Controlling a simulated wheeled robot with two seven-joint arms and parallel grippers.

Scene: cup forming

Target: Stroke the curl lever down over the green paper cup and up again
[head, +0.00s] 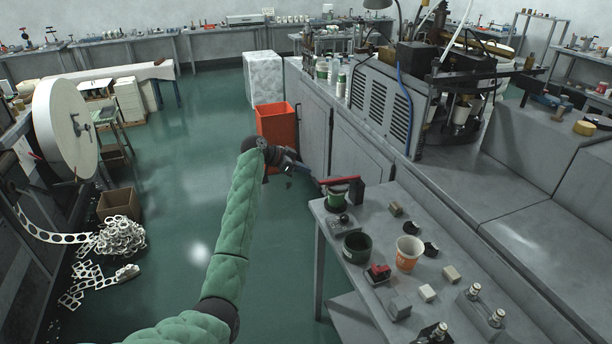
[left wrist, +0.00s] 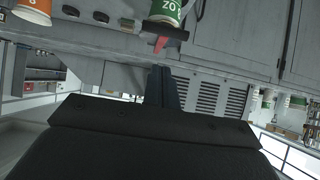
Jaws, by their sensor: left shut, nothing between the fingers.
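The green paper cup (head: 336,201) stands at the far left corner of the small grey table, and its green side shows at the top of the left wrist view (left wrist: 166,9). The red curl lever (head: 342,181) lies roughly level just above the cup, joined to a dark post (head: 357,195) on its right. Its red end also shows in the left wrist view (left wrist: 161,44). My left gripper (head: 301,168) is shut and empty, just left of and beyond the lever's free end. I cannot tell whether it touches the lever. My right gripper is not in view.
An orange bin (head: 277,132) stands behind my left gripper. Open green floor lies to the left.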

